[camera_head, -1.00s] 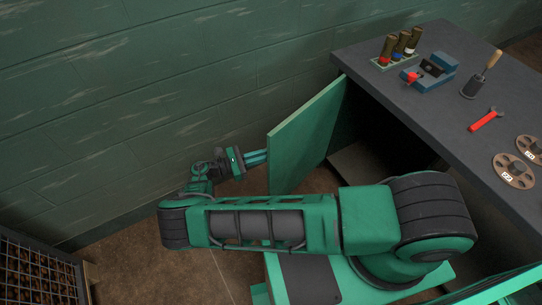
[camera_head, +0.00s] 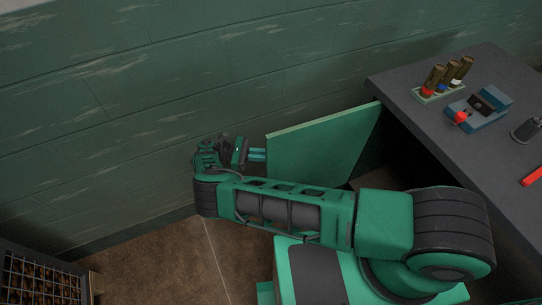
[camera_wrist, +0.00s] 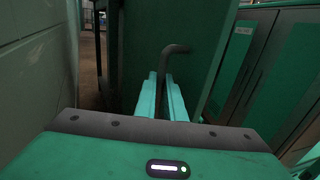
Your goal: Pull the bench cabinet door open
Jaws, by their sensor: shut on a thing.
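The cabinet door (camera_head: 325,145) is a green panel that stands swung wide open from the bench, its free edge toward the left. My gripper (camera_head: 264,155) is at that free edge in the head view. In the wrist view, the door (camera_wrist: 208,45) fills the middle, with a dark bent handle (camera_wrist: 173,49) on it. My gripper's two pale green fingers (camera_wrist: 167,82) are shut on the handle's lower part, which is partly hidden between them. The handle cannot be made out in the head view.
The dark bench top (camera_head: 440,125) carries a rack of brown cylinders (camera_head: 445,80), a blue vise (camera_head: 480,108) and a red-handled tool (camera_head: 533,175). A green block wall (camera_head: 180,80) runs close behind my gripper. A wire-fronted crate (camera_head: 42,280) stands at lower left. Floor between is clear.

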